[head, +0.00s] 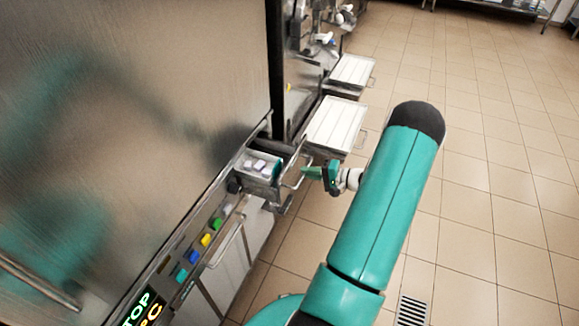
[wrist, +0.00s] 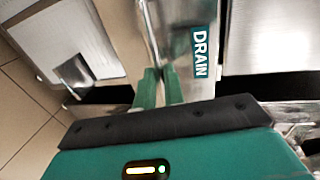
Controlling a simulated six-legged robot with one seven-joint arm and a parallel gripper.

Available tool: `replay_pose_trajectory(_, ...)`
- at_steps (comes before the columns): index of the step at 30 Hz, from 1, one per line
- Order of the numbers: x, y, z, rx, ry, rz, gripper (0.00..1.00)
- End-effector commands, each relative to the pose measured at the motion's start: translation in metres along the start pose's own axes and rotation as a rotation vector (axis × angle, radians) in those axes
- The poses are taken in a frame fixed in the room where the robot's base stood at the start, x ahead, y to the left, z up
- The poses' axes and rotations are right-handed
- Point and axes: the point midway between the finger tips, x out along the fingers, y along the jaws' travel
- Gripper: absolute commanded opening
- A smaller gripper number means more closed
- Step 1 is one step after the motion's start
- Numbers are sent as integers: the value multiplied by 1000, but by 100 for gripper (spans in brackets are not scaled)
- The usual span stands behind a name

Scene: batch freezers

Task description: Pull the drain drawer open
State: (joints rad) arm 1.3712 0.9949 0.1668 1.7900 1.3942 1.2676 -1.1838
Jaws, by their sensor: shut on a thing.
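The drain drawer is a small metal box (head: 262,180) at the front edge of the machine in the head view. It juts out from the front, and pale blocks show inside it. Its front, with a teal DRAIN label (wrist: 201,52), fills the upper middle of the wrist view. A thin bar handle (head: 299,173) stands out from the front; it also shows in the wrist view (wrist: 150,25). My gripper (head: 310,172) is at the handle, its green fingers (wrist: 158,80) shut on the bar. The fingers hide the exact contact.
Two white slatted trays (head: 335,124) (head: 353,70) stick out farther along the machines. Coloured buttons (head: 206,240) line the near panel edge. Tiled floor (head: 480,180) to the right is open, with a floor grate (head: 412,311) at the bottom.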

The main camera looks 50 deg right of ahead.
Motion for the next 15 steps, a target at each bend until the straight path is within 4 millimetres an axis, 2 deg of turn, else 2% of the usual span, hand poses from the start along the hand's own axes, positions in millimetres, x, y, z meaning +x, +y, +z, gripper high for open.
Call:
replay_pose_trajectory(1, -14, 3, -2, 0, 6, 2, 0)
replay_pose_trajectory(6, -49, 10, -1, 0, 5, 1, 0)
replay_pose_trajectory(10, -67, 14, -1, -1, 5, 1, 0)
replay_pose_trajectory(15, -80, 17, -1, -1, 3, 1, 0)
